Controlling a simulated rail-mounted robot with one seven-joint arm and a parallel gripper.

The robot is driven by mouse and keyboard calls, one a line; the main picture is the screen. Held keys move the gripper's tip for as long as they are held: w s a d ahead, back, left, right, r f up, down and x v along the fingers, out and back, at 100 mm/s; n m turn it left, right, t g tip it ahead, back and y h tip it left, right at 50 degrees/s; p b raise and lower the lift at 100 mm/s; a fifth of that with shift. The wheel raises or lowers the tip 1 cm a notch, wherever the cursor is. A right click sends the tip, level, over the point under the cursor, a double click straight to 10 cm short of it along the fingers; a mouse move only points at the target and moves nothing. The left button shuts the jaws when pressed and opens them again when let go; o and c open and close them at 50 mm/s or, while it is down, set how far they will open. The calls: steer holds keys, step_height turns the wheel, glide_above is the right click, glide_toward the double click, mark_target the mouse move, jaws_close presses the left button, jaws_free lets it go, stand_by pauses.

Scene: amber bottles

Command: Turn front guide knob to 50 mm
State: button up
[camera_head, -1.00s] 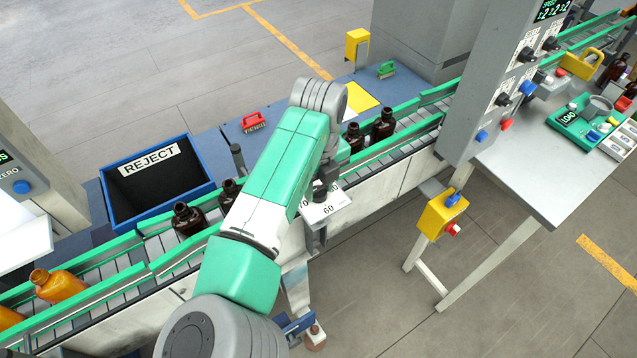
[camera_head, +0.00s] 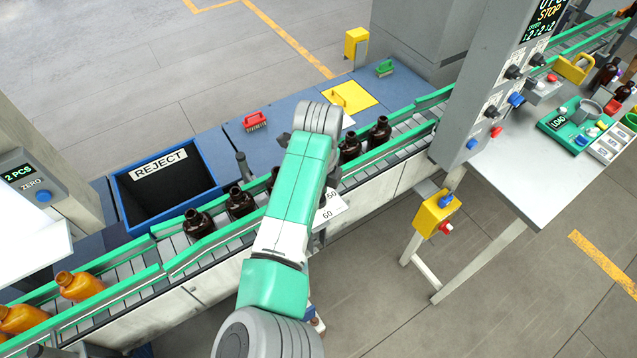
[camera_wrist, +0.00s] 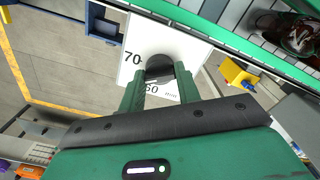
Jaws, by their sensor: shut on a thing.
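The front guide knob (camera_wrist: 159,64) is a dark round knob on a white scale plate (camera_wrist: 196,55). In the wrist view the plate shows 70 to the left of the knob and 60 mm below it. My gripper (camera_wrist: 159,74) is shut on the knob, one green finger on each side. The fingers and knob cover part of the scale, and I cannot read the knob's setting. In the head view the plate (camera_head: 328,212) shows 50 and 60 beside my arm, which hides the knob.
The conveyor, with green guide rails (camera_head: 400,149), carries dark bottles (camera_head: 198,223) and orange bottles (camera_head: 80,286). A blue reject bin (camera_head: 200,150) stands behind it. A grey control panel (camera_head: 495,75) and a yellow box (camera_head: 436,213) stand to the right.

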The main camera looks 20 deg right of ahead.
steer(key=n+p, duration=0.1)
steer(key=n, duration=0.1)
steer(key=n+p, duration=0.1)
steer(key=shift+r+n+p, duration=0.25)
steer(key=shift+n+p, duration=0.05)
steer(key=shift+n, duration=0.1)
steer(key=n+p, duration=0.2)
steer(key=n, duration=0.1)
steer(key=shift+n, duration=0.3)
steer(key=n+p, duration=0.1)
steer(key=n, duration=0.2)
steer(key=shift+n+p, duration=0.3)
steer(key=shift+p, duration=0.1)
steer(key=n+p, duration=0.1)
steer(key=n, duration=0.3)
steer(key=n+p, duration=0.1)
steer(key=n, duration=0.3)
steer(key=shift+f, duration=0.1)
steer(key=n+p, duration=0.1)
steer(key=n, duration=0.2)
steer(key=shift+n, duration=0.4)
steer(key=n, duration=0.6)
steer(key=shift+p, duration=0.3)
steer(key=shift+n, duration=0.3)
